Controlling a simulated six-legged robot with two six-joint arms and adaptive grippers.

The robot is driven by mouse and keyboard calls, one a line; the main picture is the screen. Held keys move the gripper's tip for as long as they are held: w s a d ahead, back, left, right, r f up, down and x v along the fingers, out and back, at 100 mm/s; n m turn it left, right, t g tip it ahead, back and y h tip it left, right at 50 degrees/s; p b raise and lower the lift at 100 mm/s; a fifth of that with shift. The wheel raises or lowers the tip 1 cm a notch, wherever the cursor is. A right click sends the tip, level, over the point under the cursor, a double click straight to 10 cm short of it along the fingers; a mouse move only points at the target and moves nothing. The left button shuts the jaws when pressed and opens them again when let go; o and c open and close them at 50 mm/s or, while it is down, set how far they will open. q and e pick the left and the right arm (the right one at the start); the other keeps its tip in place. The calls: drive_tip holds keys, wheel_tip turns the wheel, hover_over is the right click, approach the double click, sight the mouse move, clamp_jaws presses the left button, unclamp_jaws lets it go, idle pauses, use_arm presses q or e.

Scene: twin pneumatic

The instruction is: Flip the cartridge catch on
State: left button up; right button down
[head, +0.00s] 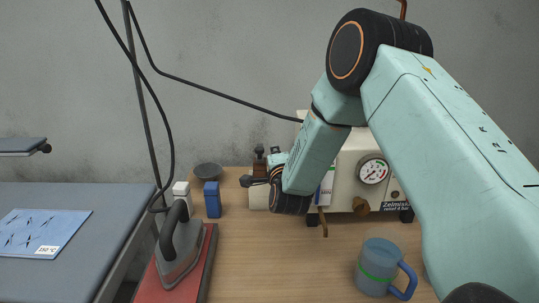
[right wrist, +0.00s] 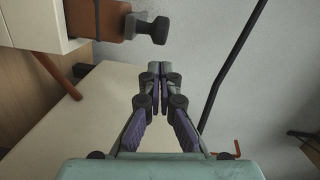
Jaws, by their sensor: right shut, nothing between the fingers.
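The cream pneumatic unit (head: 345,184) stands at the back of the wooden bench, partly hidden behind my right arm. A brown block with a dark knob (right wrist: 153,30), which looks like the cartridge catch, sticks out from its cream body in the right wrist view. In the head view a brown, dark-topped part (head: 259,162) shows at the unit's left end. My right gripper (right wrist: 158,70) is shut and empty, with its fingertips just short of the knob and apart from it in the picture. In the head view the gripper (head: 273,160) is small and partly hidden by my wrist. My left gripper is not in view.
An iron (head: 178,243) stands on a red pad, with a cable rising behind it. A blue box (head: 212,199), a white bottle (head: 182,192) and a dark bowl (head: 208,170) are nearby. A blue mug (head: 378,266) stands at the front right. The bench middle is clear.

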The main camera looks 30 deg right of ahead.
drive_tip(key=shift+w+a, duration=0.35)
drive_tip(key=shift+a, duration=0.25)
drive_tip(key=shift+w+f, duration=0.15)
drive_tip(key=shift+a, duration=0.15)
drive_tip(key=shift+a+h, duration=0.1)
drive_tip(key=shift+h, duration=0.3)
